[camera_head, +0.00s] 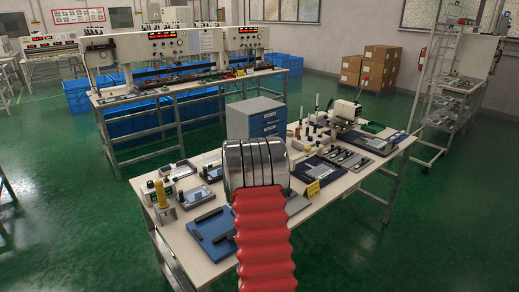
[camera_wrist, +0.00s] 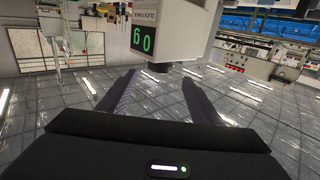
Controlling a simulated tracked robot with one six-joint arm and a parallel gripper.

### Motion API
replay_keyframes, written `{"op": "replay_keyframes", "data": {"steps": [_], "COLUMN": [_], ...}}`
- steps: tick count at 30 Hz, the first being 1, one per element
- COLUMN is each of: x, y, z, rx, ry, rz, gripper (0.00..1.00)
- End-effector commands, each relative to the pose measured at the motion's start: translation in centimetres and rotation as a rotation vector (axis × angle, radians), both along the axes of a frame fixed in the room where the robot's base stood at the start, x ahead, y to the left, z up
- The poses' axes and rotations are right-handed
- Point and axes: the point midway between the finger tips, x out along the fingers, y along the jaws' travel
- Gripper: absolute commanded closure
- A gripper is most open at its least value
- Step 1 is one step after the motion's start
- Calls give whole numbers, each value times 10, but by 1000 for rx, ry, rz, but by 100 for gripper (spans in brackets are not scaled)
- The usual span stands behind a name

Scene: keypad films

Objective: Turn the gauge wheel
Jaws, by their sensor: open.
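In the wrist view, which looks upside down, a pale boxy device (camera_wrist: 172,22) with a lit green number display (camera_wrist: 143,39) hangs from the top edge. A small dark round part (camera_wrist: 158,68) sticks out from its lower edge in the picture. It may be the gauge wheel, but I cannot tell for sure. My gripper (camera_wrist: 160,77) is open, with its two dark fingers apart. The dark part shows between the fingertips, and I see no contact. In the head view my arm hides the gripper and part of the bench.
In the head view, the cluttered workbench (camera_head: 188,258) holds a yellow-handled tool (camera_head: 161,194), a blue mat (camera_head: 222,247), a dark tray (camera_head: 378,142) and several small instruments. A grey drawer cabinet (camera_head: 256,112) stands behind it. Green floor is open on both sides.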

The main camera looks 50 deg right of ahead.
Motion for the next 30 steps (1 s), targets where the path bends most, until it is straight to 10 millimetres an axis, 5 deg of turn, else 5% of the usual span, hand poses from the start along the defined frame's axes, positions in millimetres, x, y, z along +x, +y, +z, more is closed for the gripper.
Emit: {"op": "replay_keyframes", "data": {"steps": [21,30], "x": [39,46], "y": [-72,-85], "z": [-1,0], "rx": [0,0], "ry": [0,1], "rz": [-1,0], "gripper": [41,41]}}
